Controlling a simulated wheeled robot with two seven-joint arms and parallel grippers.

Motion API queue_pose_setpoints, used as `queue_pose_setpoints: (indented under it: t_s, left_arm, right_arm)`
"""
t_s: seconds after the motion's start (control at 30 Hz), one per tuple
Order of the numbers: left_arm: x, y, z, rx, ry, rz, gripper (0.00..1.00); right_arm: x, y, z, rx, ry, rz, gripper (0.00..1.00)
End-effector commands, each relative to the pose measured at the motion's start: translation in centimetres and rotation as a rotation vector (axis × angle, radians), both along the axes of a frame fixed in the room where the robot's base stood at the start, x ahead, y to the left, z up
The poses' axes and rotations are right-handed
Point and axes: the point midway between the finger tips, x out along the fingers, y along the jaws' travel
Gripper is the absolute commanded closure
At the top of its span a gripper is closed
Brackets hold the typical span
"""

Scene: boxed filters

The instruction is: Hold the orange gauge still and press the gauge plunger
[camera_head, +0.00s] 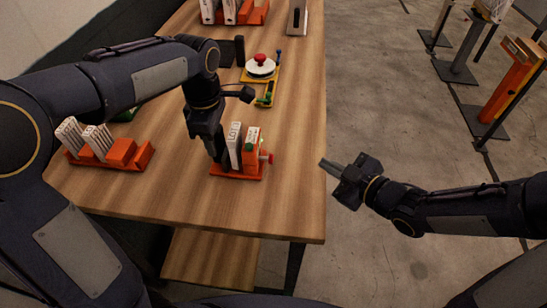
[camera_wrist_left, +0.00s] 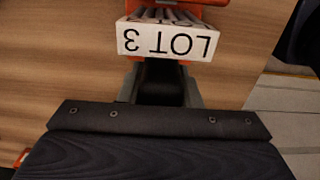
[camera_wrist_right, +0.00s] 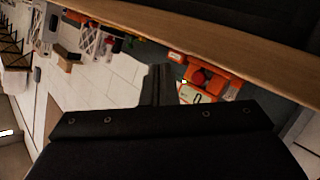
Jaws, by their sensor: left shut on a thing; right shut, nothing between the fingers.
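The orange gauge (camera_head: 237,173) stands near the table's right edge, with a white box marked LOT in its slot. The box reads LOT 3 in the left wrist view (camera_wrist_left: 168,40). A red-tipped plunger (camera_head: 268,157) sticks out of the gauge's right side. My left gripper (camera_head: 220,157) is shut at the gauge's left end, beside the white box; its fingertips are partly hidden. My right gripper (camera_head: 328,167) is shut and empty, right of the gauge beyond the table edge, apart from the plunger. The right wrist view shows the gauge's orange body (camera_wrist_right: 208,77) ahead of its fingers.
An orange rack (camera_head: 140,158) with white boxes stands at left on the table (camera_head: 215,205). A yellow tray with a red-topped round device (camera_head: 260,66) sits further back. Another orange rack (camera_head: 255,14) is at the far end.

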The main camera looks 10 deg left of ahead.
Motion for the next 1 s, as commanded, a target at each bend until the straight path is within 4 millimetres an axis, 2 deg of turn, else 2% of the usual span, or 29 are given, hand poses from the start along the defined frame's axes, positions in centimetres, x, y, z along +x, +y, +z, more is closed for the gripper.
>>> queue_pose_setpoints:
  t_s: [0.33,0.47,1.0]
  left_arm:
    - [0.0,0.0,0.1,-0.001,-0.002,0.000,1.00]
    - [0.0,0.0,0.1,-0.001,-0.002,0.000,1.00]
    - [0.0,0.0,0.1,-0.001,-0.002,0.000,1.00]
  right_arm:
    - [0.0,0.1,0.0,0.002,0.000,0.001,1.00]
    - [0.0,0.8,0.1,0.002,-0.001,0.004,1.00]
    - [0.2,7.6,0.0,0.000,0.000,0.004,1.00]
